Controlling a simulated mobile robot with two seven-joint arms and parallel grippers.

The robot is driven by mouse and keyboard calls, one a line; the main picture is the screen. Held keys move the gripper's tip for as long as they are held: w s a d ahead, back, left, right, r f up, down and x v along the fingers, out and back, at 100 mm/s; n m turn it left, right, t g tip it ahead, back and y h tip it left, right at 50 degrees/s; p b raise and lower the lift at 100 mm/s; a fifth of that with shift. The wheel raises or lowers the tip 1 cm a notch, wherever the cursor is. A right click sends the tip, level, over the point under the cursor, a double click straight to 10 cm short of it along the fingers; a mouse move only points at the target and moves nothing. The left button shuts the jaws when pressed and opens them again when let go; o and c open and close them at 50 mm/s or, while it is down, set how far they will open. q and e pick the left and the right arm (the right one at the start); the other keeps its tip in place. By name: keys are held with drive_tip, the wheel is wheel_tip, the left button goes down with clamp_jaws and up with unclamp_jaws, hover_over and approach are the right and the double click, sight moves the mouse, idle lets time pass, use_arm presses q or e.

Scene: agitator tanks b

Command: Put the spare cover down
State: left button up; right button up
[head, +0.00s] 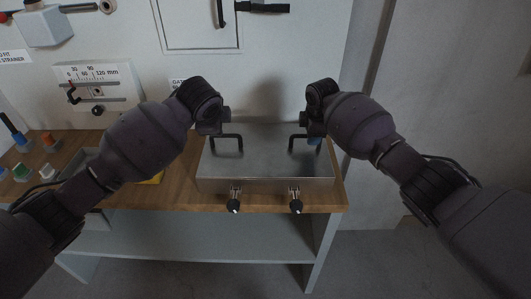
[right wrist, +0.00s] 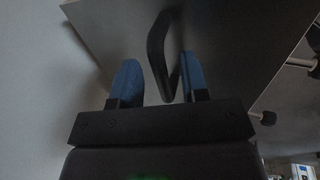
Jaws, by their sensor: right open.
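The cover is a grey metal box-like lid (head: 265,170) with two black bar handles, at the right end of the wooden bench top. It looks level and appears to rest on the bench. My right gripper (head: 312,137) is at the right handle (head: 304,142). In the right wrist view its blue fingers (right wrist: 160,80) stand apart, with the black handle (right wrist: 158,50) between them and gaps beside it. My left gripper (head: 218,130) is at the left handle (head: 227,138); its fingers are too hidden to show whether they are open.
Two black-knobbed latches (head: 234,205) hang at the cover's front edge. The wooden bench top (head: 180,195) has a grey shelf (head: 200,238) below. Coloured items (head: 47,142) stand at the far left. A white panel with a gauge (head: 97,85) rises behind. The floor to the right is clear.

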drive_tip(key=v, duration=1.1)
drive_tip(key=shift+r, duration=0.2)
wheel_tip(320, 180, up, 5)
drive_tip(key=p, duration=0.5)
drive_tip(key=shift+r, duration=0.1)
idle(0.6)
